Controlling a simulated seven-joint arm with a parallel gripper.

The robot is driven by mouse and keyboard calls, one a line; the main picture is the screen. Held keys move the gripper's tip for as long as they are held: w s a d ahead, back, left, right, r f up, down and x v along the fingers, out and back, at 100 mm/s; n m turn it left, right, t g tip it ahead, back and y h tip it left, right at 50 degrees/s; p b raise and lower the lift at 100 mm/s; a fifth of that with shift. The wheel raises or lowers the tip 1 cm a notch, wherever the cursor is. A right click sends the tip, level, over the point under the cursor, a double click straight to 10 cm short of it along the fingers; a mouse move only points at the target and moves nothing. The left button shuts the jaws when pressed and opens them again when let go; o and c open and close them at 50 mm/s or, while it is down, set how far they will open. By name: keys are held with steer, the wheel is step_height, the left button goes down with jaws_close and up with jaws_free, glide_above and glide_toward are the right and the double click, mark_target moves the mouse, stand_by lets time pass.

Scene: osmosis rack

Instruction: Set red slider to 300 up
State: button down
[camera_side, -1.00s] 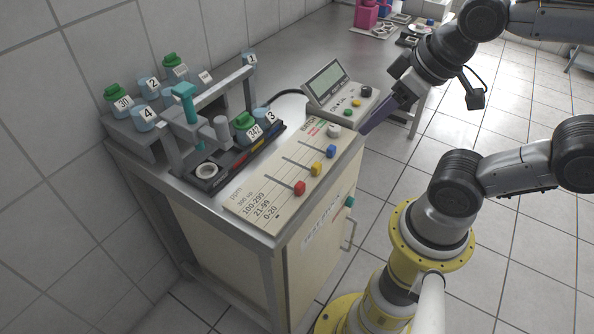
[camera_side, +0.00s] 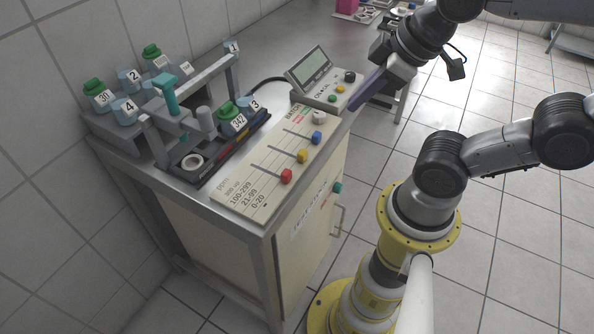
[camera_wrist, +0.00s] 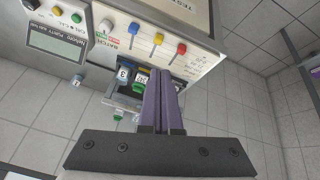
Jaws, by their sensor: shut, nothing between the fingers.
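The red slider (camera_side: 286,176) is a red knob on the cream panel (camera_side: 232,207), at the lower right end of its slot. That end lies on the side of the 0-20 label; the 300 up label is toward the slot's other end. The red slider also shows at the upper middle of the wrist view (camera_wrist: 181,48). My gripper (camera_side: 354,106) has two long purple fingers, shut and empty, just beyond the panel's far right corner near the keypad box. In the wrist view the fingers (camera_wrist: 160,72) point toward the panel. They appear apart from the red slider.
Yellow (camera_side: 302,156) and blue (camera_side: 316,138) sliders and a white knob (camera_side: 319,117) line up beyond the red one. A display box (camera_side: 310,68) stands at the panel's far end. A metal rack (camera_side: 190,90) with labelled bottles stands to the left.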

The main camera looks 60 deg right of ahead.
mark_target(286, 176)
steer(key=a+f+n, duration=0.3)
steer(key=f+n, duration=0.1)
steer(key=n, duration=1.2)
steer(key=a+f+n+g, duration=0.1)
steer(key=a+f+n, duration=0.2)
steer(key=n, duration=1.3)
steer(key=shift+w+f+n, duration=0.15)
steer(key=shift+f+n, duration=0.15)
steer(key=shift+f, duration=0.45)
steer(key=shift+a, duration=0.1)
steer(key=shift+w+f, duration=1.3)
steer(key=shift+f, duration=0.25)
steer(key=shift+w+f, duration=1.25)
steer(key=shift+f, duration=0.3)
steer(key=shift+w+f, duration=1.3)
steer(key=shift+f, duration=0.25)
steer(key=shift+w, duration=0.1)
